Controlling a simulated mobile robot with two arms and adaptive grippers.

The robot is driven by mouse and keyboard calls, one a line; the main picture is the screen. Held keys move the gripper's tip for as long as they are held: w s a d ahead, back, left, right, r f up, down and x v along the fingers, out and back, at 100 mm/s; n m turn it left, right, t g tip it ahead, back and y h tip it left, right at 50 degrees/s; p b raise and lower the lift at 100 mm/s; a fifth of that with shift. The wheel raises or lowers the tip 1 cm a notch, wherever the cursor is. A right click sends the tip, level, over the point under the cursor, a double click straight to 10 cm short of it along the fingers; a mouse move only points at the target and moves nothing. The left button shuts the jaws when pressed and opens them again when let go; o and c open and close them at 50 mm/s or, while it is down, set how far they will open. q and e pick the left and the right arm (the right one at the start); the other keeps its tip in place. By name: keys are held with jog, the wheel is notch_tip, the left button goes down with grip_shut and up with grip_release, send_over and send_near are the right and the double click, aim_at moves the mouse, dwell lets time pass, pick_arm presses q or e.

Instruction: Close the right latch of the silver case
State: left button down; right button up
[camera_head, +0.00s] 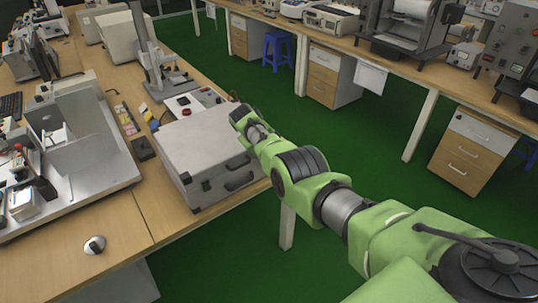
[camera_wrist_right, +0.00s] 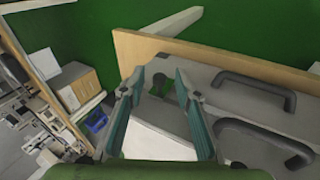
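The silver case (camera_head: 205,140) lies on the wooden bench at the left-centre of the head view. Its front has dark fittings: a latch (camera_head: 206,185) toward the left and two handle-like loops, one above the other. My right gripper (camera_head: 243,116) is over the case's right end. In the right wrist view the gripper (camera_wrist_right: 160,77) has its two teal fingers spread, with a dark latch-like part (camera_wrist_right: 160,83) showing between the tips. Contact cannot be told. The loops (camera_wrist_right: 255,87) show to its right. Whether the right latch is raised is unclear. My left gripper is out of view.
The bench edge (camera_wrist_right: 215,58) runs just beyond the case's front. A control box (camera_head: 190,103) and a stand (camera_head: 160,75) are behind the case. A mouse (camera_head: 95,245) lies at the lower left. Open green floor lies right of the bench.

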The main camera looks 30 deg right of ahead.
jog(key=shift+r, duration=0.15)
jog(key=v, duration=1.1)
jog(key=shift+a+r, duration=0.25)
jog(key=shift+r, duration=0.05)
jog(key=shift+s+f, duration=0.1)
jog(key=shift+s, duration=0.05)
